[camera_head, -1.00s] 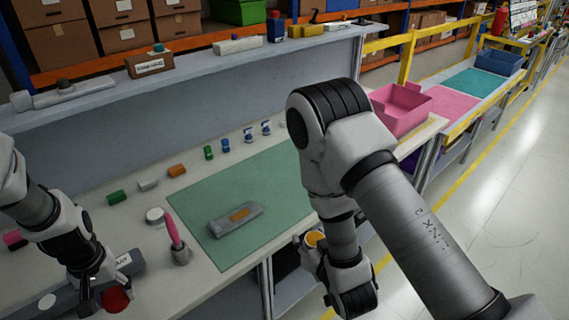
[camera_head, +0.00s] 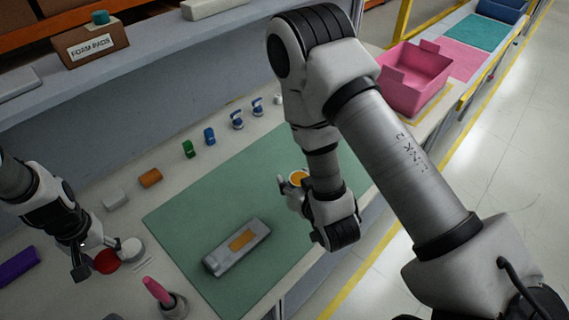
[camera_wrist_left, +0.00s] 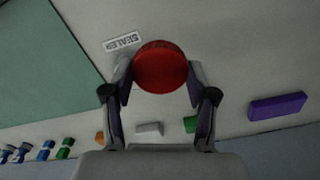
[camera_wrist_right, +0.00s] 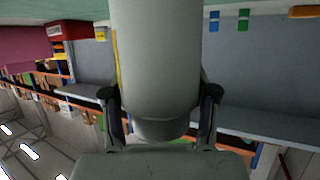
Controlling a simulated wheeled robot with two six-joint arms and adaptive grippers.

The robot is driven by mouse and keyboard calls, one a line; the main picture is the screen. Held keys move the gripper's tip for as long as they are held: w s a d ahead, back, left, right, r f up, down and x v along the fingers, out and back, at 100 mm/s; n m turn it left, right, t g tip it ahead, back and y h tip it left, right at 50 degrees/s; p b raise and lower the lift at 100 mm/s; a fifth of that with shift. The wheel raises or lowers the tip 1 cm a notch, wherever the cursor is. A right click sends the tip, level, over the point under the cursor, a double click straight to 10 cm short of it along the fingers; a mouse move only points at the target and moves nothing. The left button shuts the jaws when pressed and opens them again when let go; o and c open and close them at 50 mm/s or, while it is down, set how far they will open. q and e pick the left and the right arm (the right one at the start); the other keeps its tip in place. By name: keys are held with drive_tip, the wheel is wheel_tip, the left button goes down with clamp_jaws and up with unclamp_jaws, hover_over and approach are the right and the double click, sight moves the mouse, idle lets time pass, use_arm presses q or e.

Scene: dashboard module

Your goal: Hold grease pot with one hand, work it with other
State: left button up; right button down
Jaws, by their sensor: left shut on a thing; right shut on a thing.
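My right gripper (camera_head: 296,190) is shut on a grey pot with orange contents (camera_head: 298,177), likely the grease pot, held over the right part of the green mat. In the right wrist view its pale grey body (camera_wrist_right: 160,60) fills the space between the fingers. My left gripper (camera_head: 92,258) is shut on a round red piece (camera_head: 107,261), shown as a red disc between the fingertips in the left wrist view (camera_wrist_left: 160,67). It is low over the bench, close beside a white round-topped item (camera_head: 131,246); whether they touch is unclear.
A pink-handled tool (camera_head: 157,291) stands in a grey cup (camera_head: 174,305) at the front. A grey block with an orange patch (camera_head: 237,247) lies on the green mat (camera_head: 185,215). Small bottles and blocks line the back. A pink bin (camera_head: 412,80) stands at right.

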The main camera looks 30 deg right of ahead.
use_arm(q)
drive_tip(key=shift+s+r, duration=0.3)
drive_tip(key=shift+s, duration=0.2)
use_arm(e)
drive_tip(key=shift+s+r, duration=0.35)
drive_tip(key=shift+s, duration=0.15)
use_arm(q)
drive_tip(key=shift+w, duration=0.3)
use_arm(e)
drive_tip(key=w+d+f, duration=0.1)
drive_tip(key=w+d, duration=0.1)
drive_tip(key=w, duration=0.5)
drive_tip(key=w+d, duration=0.3)
drive_tip(key=w, duration=0.4)
drive_tip(key=shift+w+f, duration=0.4)
use_arm(q)
drive_tip(key=shift+s, duration=0.1)
use_arm(e)
drive_tip(key=shift+d, duration=0.1)
use_arm(q)
wheel_tip(320, 180, down, 3)
drive_tip(key=shift+r+b, duration=0.15)
drive_tip(key=shift+b, duration=1)
use_arm(e)
drive_tip(key=f, duration=0.3)
drive_tip(key=shift+w+d+f, duration=0.1)
drive_tip(key=shift+w+f, duration=0.25)
drive_tip(key=shift+w, duration=0.1)
use_arm(q)
drive_tip(key=shift+r, duration=0.1)
